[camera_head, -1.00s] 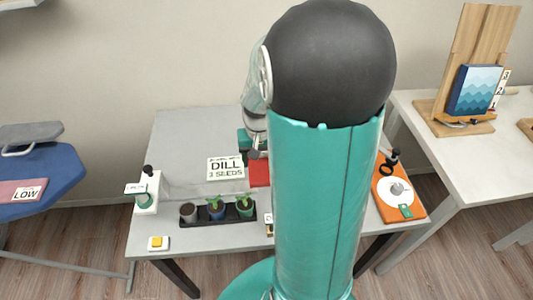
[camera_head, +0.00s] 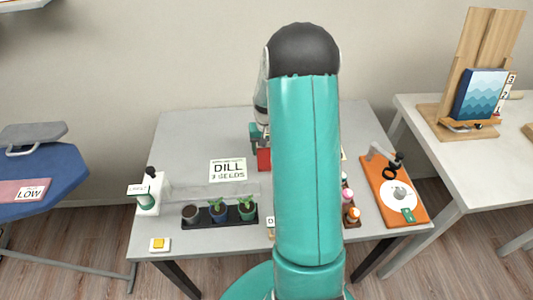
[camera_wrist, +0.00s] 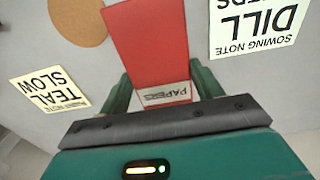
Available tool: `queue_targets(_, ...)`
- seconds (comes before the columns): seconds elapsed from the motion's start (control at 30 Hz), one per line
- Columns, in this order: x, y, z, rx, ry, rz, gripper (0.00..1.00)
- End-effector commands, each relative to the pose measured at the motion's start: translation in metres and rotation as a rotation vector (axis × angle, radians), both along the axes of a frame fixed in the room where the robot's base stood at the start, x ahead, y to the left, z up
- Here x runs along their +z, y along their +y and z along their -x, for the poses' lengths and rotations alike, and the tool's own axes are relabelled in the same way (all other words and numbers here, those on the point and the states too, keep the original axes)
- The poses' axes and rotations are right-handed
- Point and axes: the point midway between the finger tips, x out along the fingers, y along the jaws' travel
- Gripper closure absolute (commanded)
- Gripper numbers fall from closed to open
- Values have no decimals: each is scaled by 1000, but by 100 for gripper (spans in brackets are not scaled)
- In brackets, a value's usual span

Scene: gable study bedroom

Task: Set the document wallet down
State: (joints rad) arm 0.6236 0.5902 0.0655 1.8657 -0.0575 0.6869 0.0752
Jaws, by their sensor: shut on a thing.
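The document wallet is a red flat piece with a white PAPERS label; it shows in the wrist view (camera_wrist: 148,45) and, mostly hidden behind my arm, in the head view (camera_head: 263,159). My gripper (camera_wrist: 162,88) has its green fingers on either side of the wallet's labelled end and is shut on it. In the head view my gripper (camera_head: 257,135) is over the back middle of the grey table (camera_head: 195,130). I cannot tell whether the wallet touches the tabletop.
A DILL sowing note (camera_head: 228,170) lies left of the wallet. A TEAL SLOW card (camera_wrist: 48,89) and a brown disc (camera_wrist: 78,20) show in the wrist view. A plant tray (camera_head: 205,223), small bottles (camera_head: 348,196) and an orange board (camera_head: 382,180) stand nearer the front. The back left is clear.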

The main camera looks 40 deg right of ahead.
Motion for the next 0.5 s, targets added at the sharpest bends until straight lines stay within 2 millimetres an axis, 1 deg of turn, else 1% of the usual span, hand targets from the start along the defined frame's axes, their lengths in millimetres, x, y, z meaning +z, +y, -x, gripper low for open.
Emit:
queue_targets(0.1, -10, -4, -5, 0, 2, -1, 61)
queue_targets(0.2, -26, -3, -4, 0, 2, -2, 61)
queue_targets(0.27, -34, -3, -4, 0, 3, -2, 61)
queue_targets(0.33, -36, -3, -4, -1, 1, -1, 61)
queue_targets(0.5, -36, -4, -4, 0, 0, 0, 61)
